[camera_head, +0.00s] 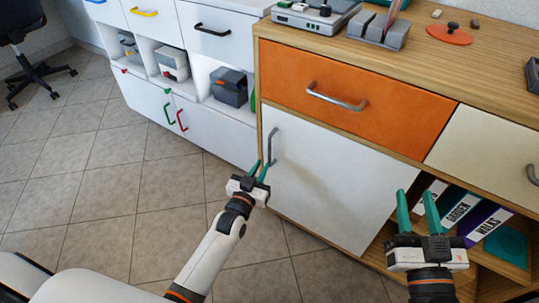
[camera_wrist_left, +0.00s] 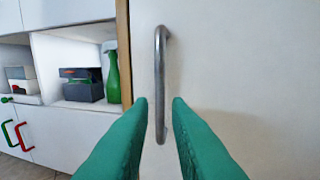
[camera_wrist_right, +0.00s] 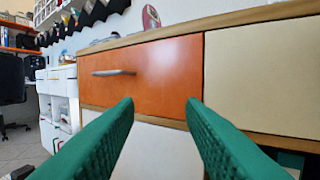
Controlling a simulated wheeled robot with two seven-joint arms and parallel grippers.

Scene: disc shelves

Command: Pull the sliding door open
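The white sliding door (camera_head: 325,185) closes the left part of the wooden cabinet, below an orange drawer. Its upright metal handle (camera_head: 272,147) is near the door's left edge. In the left wrist view the handle (camera_wrist_left: 160,85) stands between the two teal fingers. My left gripper (camera_head: 262,170) is open at the lower end of the handle, with a finger on each side and a gap to both. My right gripper (camera_head: 416,208) is open and empty, in front of the open shelf right of the door. In the right wrist view it faces the orange drawer.
The orange drawer (camera_head: 350,92) has a protruding metal handle (camera_head: 336,97). Binders (camera_head: 460,208) stand in the open compartment at the right. A white cabinet (camera_head: 150,95) with coloured handles stands at the left. The tiled floor (camera_head: 90,190) at the left is clear.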

